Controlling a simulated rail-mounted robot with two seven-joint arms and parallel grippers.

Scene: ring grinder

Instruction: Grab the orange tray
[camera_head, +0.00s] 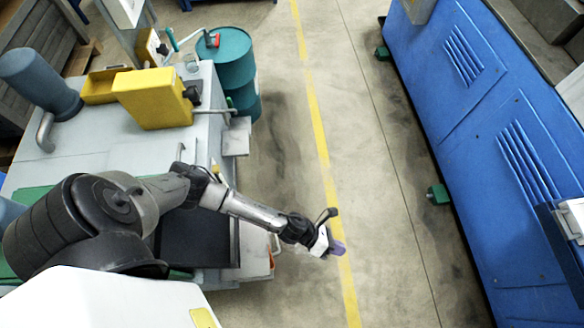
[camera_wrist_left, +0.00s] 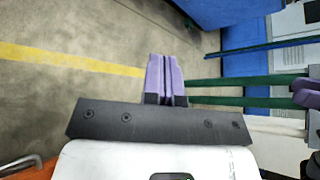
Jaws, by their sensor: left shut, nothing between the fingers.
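No whole orange tray shows. A small strip of orange (camera_head: 271,260) is visible at the lower right edge of the grey machine, mostly hidden. In the left wrist view an orange surface (camera_wrist_left: 38,172) sits in the bottom left corner by a metal handle; I cannot tell if it is the tray. My left gripper (camera_head: 338,248) is out over the floor by the yellow line, to the right of the orange strip and apart from it. Its purple fingers (camera_wrist_left: 165,78) are together and empty. Purple parts (camera_wrist_left: 306,92) at the right edge look like my right gripper, cut off.
The grey machine (camera_head: 120,145) with a yellow box (camera_head: 153,98) on top stands at left. A teal drum (camera_head: 228,62) is behind it. A blue machine (camera_head: 470,110) stands at right. The floor between, with a yellow line (camera_head: 314,105), is clear.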

